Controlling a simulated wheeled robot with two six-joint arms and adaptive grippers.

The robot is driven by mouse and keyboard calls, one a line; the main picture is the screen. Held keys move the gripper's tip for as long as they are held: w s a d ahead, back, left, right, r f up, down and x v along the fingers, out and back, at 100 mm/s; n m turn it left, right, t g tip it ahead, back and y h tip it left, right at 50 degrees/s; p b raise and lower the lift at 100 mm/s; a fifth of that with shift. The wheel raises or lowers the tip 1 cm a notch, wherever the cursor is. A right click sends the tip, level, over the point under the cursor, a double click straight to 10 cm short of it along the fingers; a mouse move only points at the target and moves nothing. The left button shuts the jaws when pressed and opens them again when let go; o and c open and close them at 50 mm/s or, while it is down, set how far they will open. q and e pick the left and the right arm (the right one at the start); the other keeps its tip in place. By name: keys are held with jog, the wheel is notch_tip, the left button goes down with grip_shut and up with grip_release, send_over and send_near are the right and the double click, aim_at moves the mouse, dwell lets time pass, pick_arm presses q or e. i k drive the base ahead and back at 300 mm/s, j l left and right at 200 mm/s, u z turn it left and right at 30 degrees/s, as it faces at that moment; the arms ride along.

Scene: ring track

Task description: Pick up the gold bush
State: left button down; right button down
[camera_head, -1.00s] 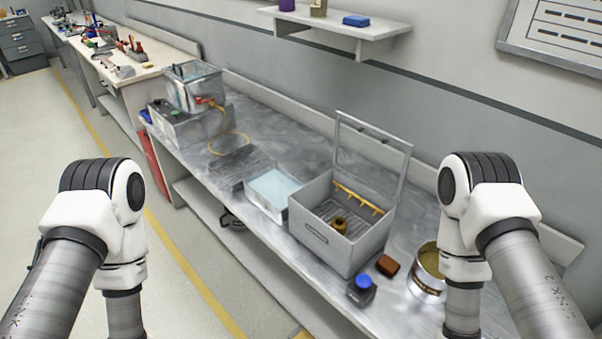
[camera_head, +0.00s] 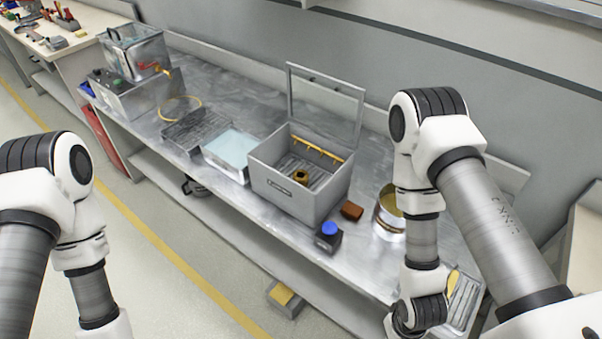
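The gold bush (camera_head: 301,177) is a small gold-brown ring-like piece inside a grey open box (camera_head: 282,196) on the metal bench. It sits on the ribbed floor of the box, below a yellow rail with pegs (camera_head: 317,148). The box's framed clear lid stands raised at the back. My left arm shows at the left edge and my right arm at the right. Neither gripper's fingers show, so both grippers are out of view.
A gold-topped tin (camera_head: 390,212) stands to the right, close to my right arm. A pale blue tray (camera_head: 231,152) and dark grate (camera_head: 196,128) lie to the left.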

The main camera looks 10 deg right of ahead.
aim_at(301, 176)
jog(key=i+j, duration=0.4)
jog(key=j, duration=0.15)
jog(key=i+j, duration=0.35)
jog(key=j, duration=0.15)
jog(key=j+z, duration=0.1)
jog(key=z, duration=0.3)
jog(key=i+j+z, duration=0.1)
jog(key=z, duration=0.3)
jog(key=j+z, duration=0.1)
jog(key=z, duration=0.35)
jog(key=j+z, duration=0.15)
jog(key=z, duration=0.25)
jog(key=j+z, duration=0.1)
jog(key=z, duration=0.3)
